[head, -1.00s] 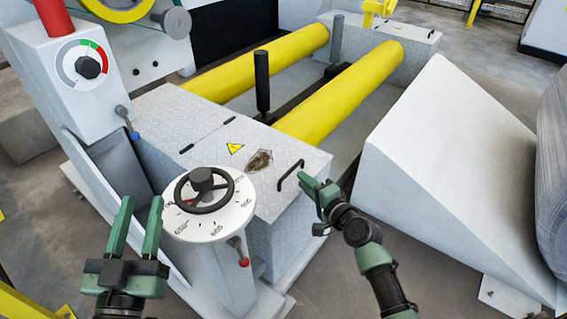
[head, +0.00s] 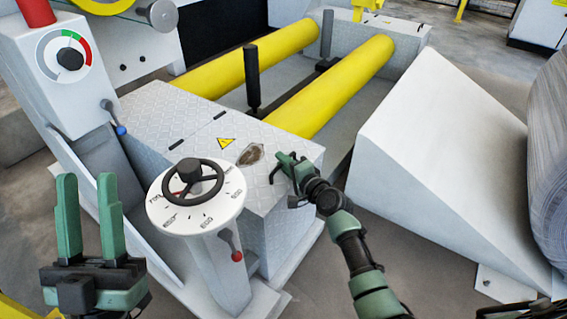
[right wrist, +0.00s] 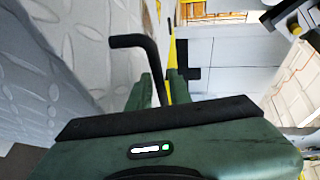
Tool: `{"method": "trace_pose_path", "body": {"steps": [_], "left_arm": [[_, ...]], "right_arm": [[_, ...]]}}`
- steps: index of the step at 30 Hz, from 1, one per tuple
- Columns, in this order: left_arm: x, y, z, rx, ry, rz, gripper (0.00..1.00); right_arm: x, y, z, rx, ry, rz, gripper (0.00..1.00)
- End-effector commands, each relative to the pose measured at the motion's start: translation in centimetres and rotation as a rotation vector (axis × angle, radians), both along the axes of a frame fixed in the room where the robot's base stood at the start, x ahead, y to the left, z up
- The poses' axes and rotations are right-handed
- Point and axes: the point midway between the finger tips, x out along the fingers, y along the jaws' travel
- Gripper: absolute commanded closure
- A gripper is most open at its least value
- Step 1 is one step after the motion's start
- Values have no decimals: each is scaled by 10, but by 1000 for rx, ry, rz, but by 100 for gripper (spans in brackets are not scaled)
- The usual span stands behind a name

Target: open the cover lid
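The cover lid (head: 190,118) is the grey diamond-plate top of the metal box, with a yellow warning triangle and a brown worn patch. It lies flat and closed. Its black bar handle (head: 274,176) is at the right end, partly hidden by my right gripper (head: 284,163). In the right wrist view the bent handle (right wrist: 140,43) reaches down between the two fingers of my right gripper (right wrist: 159,88), which look apart; I cannot tell if they touch it. My left gripper (head: 89,215) is open and empty at the lower left, away from the lid.
A dial post with a black handwheel (head: 192,182) and a red-knobbed lever (head: 237,255) stands in front of the box. A control column (head: 65,85) is at the left. Yellow rollers (head: 330,90) lie behind the lid. A white ramp (head: 440,170) stands to the right.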

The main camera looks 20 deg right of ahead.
Motion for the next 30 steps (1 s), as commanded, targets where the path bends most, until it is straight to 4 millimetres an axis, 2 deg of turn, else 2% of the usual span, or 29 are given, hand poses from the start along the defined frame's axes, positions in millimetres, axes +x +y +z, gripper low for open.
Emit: {"method": "trace_pose_path", "body": {"steps": [2,5,30], "left_arm": [[0,0,0,0,1,0,64],[0,0,0,0,1,0,64],[0,0,0,1,2,0,64]], "right_arm": [[0,0,0,0,0,0,81],[0,0,0,0,0,0,100],[-1,0,-1,0,2,1,100]]}}
